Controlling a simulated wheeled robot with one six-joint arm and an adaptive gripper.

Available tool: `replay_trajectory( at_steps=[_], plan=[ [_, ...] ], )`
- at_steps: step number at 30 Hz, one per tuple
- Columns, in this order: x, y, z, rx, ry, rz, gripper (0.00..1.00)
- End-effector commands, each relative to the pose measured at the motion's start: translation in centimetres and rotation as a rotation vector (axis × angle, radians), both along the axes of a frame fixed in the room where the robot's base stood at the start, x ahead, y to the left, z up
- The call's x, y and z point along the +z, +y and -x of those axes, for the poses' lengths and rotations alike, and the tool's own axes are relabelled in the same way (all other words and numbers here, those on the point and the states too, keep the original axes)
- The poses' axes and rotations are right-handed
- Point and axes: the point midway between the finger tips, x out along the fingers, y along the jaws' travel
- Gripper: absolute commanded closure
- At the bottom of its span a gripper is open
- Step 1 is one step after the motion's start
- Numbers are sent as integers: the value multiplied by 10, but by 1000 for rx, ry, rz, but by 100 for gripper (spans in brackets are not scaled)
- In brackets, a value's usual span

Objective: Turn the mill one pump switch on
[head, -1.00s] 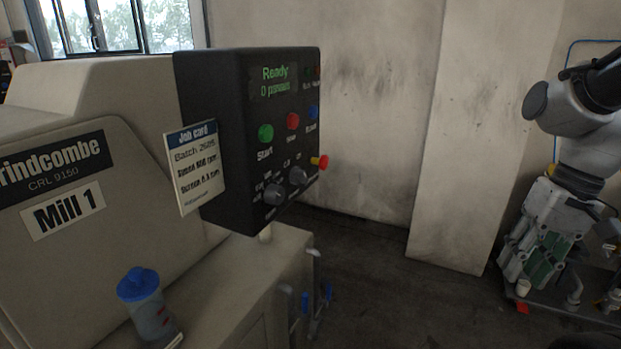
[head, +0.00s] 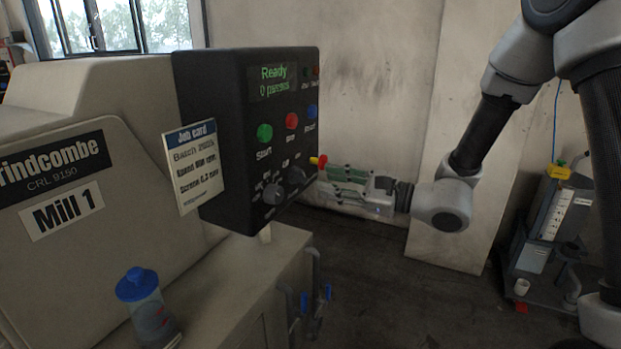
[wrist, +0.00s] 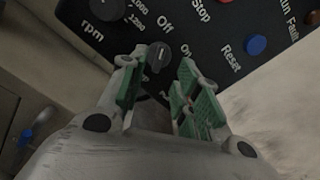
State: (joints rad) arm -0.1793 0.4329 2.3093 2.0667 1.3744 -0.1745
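The pump switch is a dark grey knob (head: 297,175) low on the black control panel (head: 225,150) of Mill 1, with Off and On labels. In the wrist view the knob (wrist: 158,56) sits at the tips of my gripper (wrist: 160,68), between the two green-padded fingers. Its pale mark appears to point towards Off. The fingers are apart, with a gap beside the knob; contact is not clear. In the head view my gripper (head: 322,184) comes in from the right, in front of the panel's lower right, partly behind the panel edge.
A similar rpm knob (head: 272,194) is left of the switch. A red and yellow button (head: 318,161) stands out close above my gripper. Green Start (head: 265,132), red Stop (head: 291,121) and blue Reset (head: 312,111) buttons are higher. A blue-lidded bottle (head: 146,305) stands on the mill's ledge.

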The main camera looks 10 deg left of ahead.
Motion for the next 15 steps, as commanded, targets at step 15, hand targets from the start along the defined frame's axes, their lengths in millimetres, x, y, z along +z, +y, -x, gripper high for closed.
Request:
replay_trajectory(
  at_steps=[15],
  plan=[
    [0, 55, -19, 3, 2, 2, 68]
  ],
)
